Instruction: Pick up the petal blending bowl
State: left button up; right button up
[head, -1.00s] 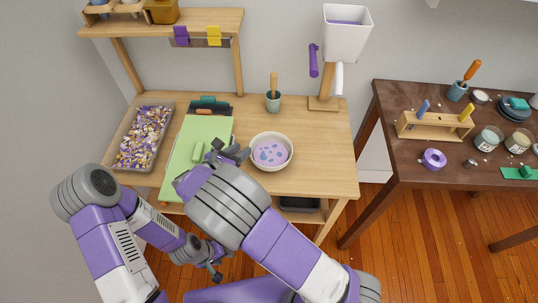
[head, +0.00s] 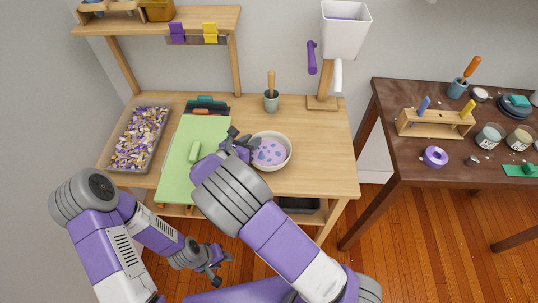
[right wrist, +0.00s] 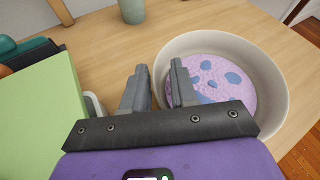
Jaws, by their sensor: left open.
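The petal blending bowl (head: 269,168) is a round cream bowl with pink-lilac contents spotted blue, upright on the wooden bench. It fills the right side of the right wrist view (right wrist: 274,100). My right gripper (head: 236,140) is at the bowl's left side. In the right wrist view its fingers (right wrist: 160,88) are apart, one outside the bowl and the other over its inside, with the near-left rim between them. Whether either finger touches the wall cannot be told. My left gripper (head: 216,268) is open and empty, low in front of the bench.
A petal-filled tray (head: 113,163) is farther left. A grey-green cup (head: 271,103) with a wooden-handled tool stands behind the bowl. Bench right of the bowl is clear.

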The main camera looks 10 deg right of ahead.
grip_shut()
